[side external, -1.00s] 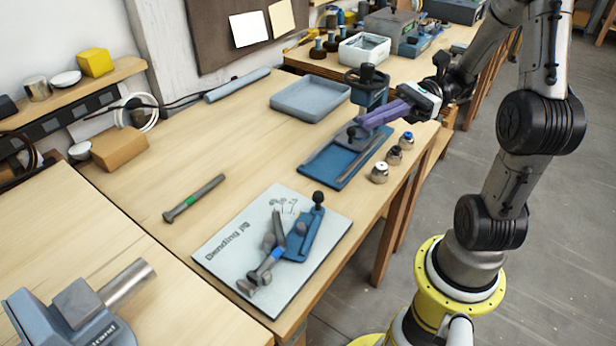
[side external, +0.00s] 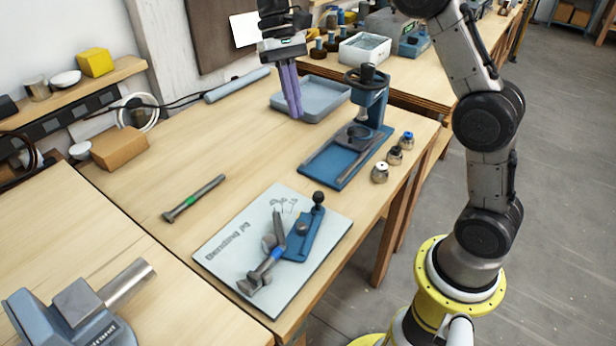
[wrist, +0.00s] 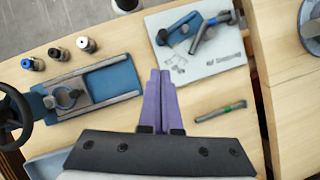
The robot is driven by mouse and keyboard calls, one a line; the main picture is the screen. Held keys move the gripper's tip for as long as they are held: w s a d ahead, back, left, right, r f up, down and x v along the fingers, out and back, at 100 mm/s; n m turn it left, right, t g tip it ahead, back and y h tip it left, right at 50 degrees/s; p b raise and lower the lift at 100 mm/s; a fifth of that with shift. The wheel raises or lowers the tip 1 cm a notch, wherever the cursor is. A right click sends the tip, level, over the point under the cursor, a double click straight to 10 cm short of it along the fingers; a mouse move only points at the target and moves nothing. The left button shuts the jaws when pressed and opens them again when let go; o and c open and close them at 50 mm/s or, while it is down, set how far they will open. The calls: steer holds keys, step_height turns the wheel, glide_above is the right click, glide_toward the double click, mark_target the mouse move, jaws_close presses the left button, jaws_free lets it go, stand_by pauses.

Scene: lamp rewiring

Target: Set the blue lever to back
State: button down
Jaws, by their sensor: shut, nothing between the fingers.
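A grey lever with a blue band (side external: 264,267) lies on a white sheet marked "Bending jig" (side external: 225,247), against a blue jig (side external: 306,232) with a black knob. The blue band also shows at the top of the wrist view (wrist: 223,18). I cannot tell which lever setting counts as back. My gripper (side external: 295,116) has long purple fingers, closed together and empty, pointing down near the grey tray. In the wrist view, the fingers (wrist: 160,73) point toward the sheet, well apart from the lever.
A blue press with a black handwheel (side external: 367,100) stands right of my gripper. Small bottles (side external: 380,172) stand near the table's right edge. A grey tray (side external: 328,108) is at the back. A green-banded bar (side external: 194,198) lies on bare wood left of the sheet.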

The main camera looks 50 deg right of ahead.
steer(key=shift+n+h, duration=0.3)
steer(key=shift+h, duration=0.2)
steer(key=f, duration=0.4)
steer(key=s+a+f, duration=0.1)
steer(key=f, duration=0.4)
steer(key=s+a+f, duration=0.1)
steer(key=f, duration=0.3)
steer(key=shift+a+f, duration=0.15)
steer(key=shift+f, duration=0.15)
steer(key=shift+s+a, duration=0.2)
steer(key=shift+s, duration=0.4)
steer(key=shift+s+a, duration=0.2)
steer(key=shift+s, duration=0.4)
steer(key=shift+s+a, duration=0.25)
steer(key=shift+s, duration=0.45)
